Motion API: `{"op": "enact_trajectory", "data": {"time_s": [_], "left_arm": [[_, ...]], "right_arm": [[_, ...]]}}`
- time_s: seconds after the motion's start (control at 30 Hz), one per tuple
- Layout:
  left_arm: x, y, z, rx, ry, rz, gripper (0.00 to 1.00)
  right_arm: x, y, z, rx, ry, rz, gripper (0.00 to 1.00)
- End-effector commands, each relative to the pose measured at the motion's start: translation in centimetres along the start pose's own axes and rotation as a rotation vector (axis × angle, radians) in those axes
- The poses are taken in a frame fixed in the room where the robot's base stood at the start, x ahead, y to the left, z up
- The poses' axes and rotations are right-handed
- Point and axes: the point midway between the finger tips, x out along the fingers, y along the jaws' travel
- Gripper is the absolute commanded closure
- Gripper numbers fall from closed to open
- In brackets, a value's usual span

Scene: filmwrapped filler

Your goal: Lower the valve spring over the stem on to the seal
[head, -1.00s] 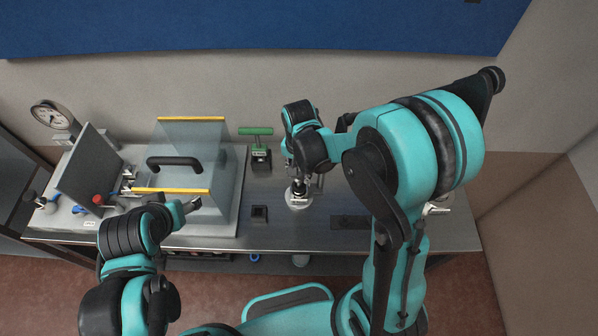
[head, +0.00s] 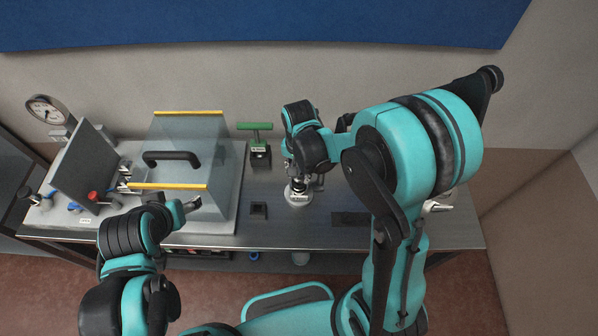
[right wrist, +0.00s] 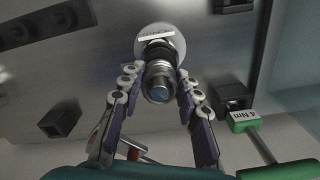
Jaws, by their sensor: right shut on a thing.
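My right gripper (right wrist: 155,95) is shut on a metallic, ringed cylindrical piece, which looks like the valve spring (right wrist: 159,74). The piece lies between the two jointed fingers in the right wrist view. Beyond its far end is a round pale base (right wrist: 173,46) with a light label strip. The base (head: 298,198) also shows on the bench in the head view, directly below my right gripper (head: 299,178). The stem and seal are not clearly visible, and I cannot tell whether the spring touches the seal. My left gripper (head: 190,205) hangs left of this, its jaws unclear.
A green T-handled tool (head: 257,127) marked 4 Nm stands left of and behind the base. A clear guard (head: 207,165) with yellow edges and a black handle is farther left. A small dark block (head: 259,210) sits left of the base; a dark flat plate (head: 350,218) lies right.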

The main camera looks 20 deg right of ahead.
Motion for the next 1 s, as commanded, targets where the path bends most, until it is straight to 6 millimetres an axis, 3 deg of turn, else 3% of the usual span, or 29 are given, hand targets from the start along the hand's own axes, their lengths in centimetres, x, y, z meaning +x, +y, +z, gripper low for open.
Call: {"op": "enact_trajectory", "data": {"time_s": [0.6,0.63,0.7,1.0], "left_arm": [[1.2,0.0,0.9,0.000,0.000,0.000,0.38],[1.2,0.0,0.9,0.000,0.000,0.000,0.38],[1.1,0.0,0.8,0.000,0.000,0.000,0.38],[1.1,0.0,0.8,0.000,0.000,0.000,0.38]], "right_arm": [[1.6,0.0,0.0,0.000,0.000,0.000,0.96],[1.6,0.0,0.0,0.000,0.000,0.000,0.62],[1.5,0.0,0.0,0.000,0.000,0.000,0.44],[1.4,0.0,0.0,0.000,0.000,0.000,0.43]]}}
